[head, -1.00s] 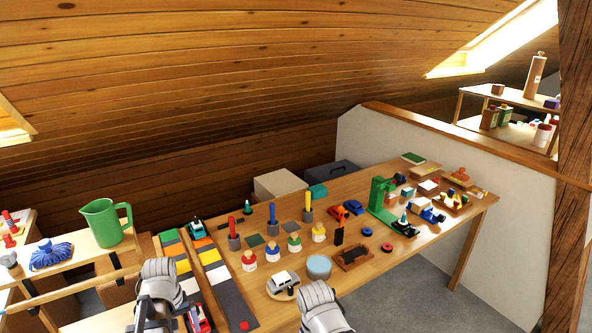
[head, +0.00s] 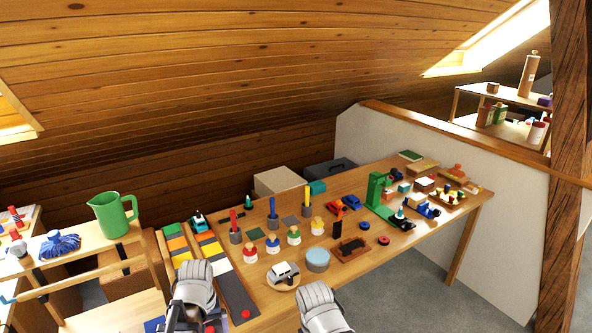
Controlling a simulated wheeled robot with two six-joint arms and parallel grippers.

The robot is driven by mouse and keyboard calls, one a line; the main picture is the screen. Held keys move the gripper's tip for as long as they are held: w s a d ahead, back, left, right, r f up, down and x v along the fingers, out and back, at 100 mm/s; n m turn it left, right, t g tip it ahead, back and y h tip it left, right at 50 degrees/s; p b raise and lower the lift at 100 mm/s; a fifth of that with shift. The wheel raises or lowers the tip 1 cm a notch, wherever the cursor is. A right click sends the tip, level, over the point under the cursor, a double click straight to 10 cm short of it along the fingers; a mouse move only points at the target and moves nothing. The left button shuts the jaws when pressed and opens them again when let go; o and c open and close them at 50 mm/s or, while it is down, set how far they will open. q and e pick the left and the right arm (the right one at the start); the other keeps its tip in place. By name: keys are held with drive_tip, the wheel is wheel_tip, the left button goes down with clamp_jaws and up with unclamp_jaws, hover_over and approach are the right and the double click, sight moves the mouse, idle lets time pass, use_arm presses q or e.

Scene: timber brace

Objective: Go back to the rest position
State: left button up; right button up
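My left gripper (head: 190,300) is at the bottom of the head view, in front of the table's left end and over the near part of the coloured strips. My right gripper (head: 322,308) is at the bottom centre, near the table's front edge. Only the grey-white upper housings show clearly. The fingertips of both are hidden or cut off by the frame, so I cannot see whether they hold anything. The wooden table (head: 420,243) stands in front of me, covered with toys.
A white toy car on a round plate (head: 283,284) and a blue-topped round tin (head: 317,259) lie close to my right gripper. A green jug (head: 113,216) stands on a side shelf at left. A timber post (head: 568,170) rises at right. Grey floor is clear at lower right.

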use_arm(q)
drive_tip(key=s+d+m, duration=0.3)
drive_tip(key=d, duration=0.5)
drive_tip(key=s+d+m, duration=0.3)
drive_tip(key=d+m, duration=0.1)
drive_tip(key=d, duration=0.4)
drive_tip(key=shift+d+y, duration=0.25)
drive_tip(key=shift+y, duration=0.15)
